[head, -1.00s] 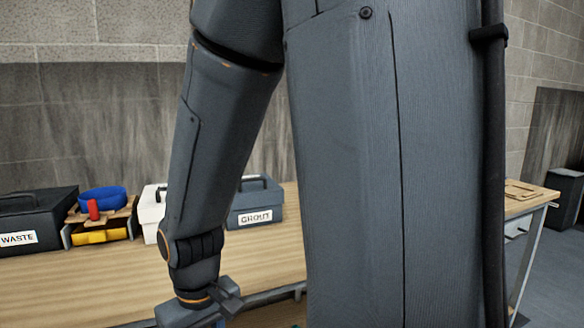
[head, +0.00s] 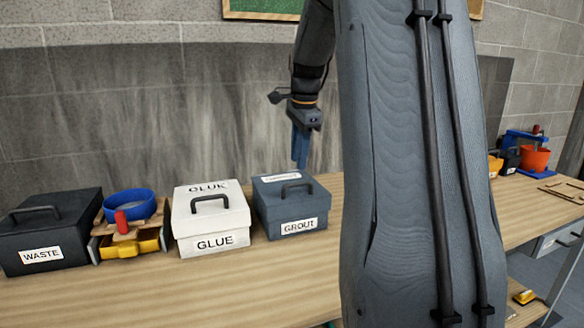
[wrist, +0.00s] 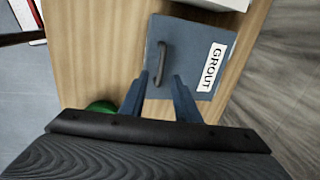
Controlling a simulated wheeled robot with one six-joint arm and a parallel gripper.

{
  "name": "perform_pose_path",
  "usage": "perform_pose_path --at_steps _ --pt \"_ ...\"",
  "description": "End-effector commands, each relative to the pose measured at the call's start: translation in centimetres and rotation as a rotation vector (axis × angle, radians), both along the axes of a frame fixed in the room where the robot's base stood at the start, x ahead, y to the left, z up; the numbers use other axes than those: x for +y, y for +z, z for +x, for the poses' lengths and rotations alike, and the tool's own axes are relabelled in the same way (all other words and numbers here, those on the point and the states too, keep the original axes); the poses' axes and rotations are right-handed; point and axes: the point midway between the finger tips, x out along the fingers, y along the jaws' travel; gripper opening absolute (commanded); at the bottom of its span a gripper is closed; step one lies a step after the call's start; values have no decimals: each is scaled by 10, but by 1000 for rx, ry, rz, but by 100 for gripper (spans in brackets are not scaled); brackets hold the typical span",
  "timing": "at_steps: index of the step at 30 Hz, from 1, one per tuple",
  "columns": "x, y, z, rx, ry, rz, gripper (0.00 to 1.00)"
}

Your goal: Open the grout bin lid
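The grout bin (head: 290,222) is a blue-grey box on the bench, labelled GROUT on its front. Its lid (head: 266,190) is shut, with a dark arched handle (head: 297,187) on top. My gripper (head: 300,166) points down above the back of the bin, apart from the lid. In the wrist view, the two blue fingers of my gripper (wrist: 162,77) are spread apart and empty. The lid's handle (wrist: 162,62) shows between and beyond the fingertips there, and the GROUT label (wrist: 211,68) lies to its right.
The white glue bin (head: 212,226) stands close left of the grout bin. Further left are a blue round bowl (head: 130,205), a yellow tray (head: 133,245) and the black waste bin (head: 45,235). Bare bench (head: 200,290) lies in front. A green object (wrist: 102,107) shows beside my gripper.

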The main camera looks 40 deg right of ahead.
Motion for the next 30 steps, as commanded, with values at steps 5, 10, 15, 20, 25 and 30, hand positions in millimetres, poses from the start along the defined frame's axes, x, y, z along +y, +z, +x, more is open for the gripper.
perform_pose_path --at_steps 5,10,15,20,25,30 --pt "-8 -11 1 0 -30 5 29" --pt "-11 -37 5 1 -31 4 29" --pt "-11 -60 10 -1 -28 3 29" --pt "-11 -71 13 -3 -26 2 29" --pt "-10 -74 14 -3 -25 2 29" --pt "-10 -74 14 -3 -24 2 22"
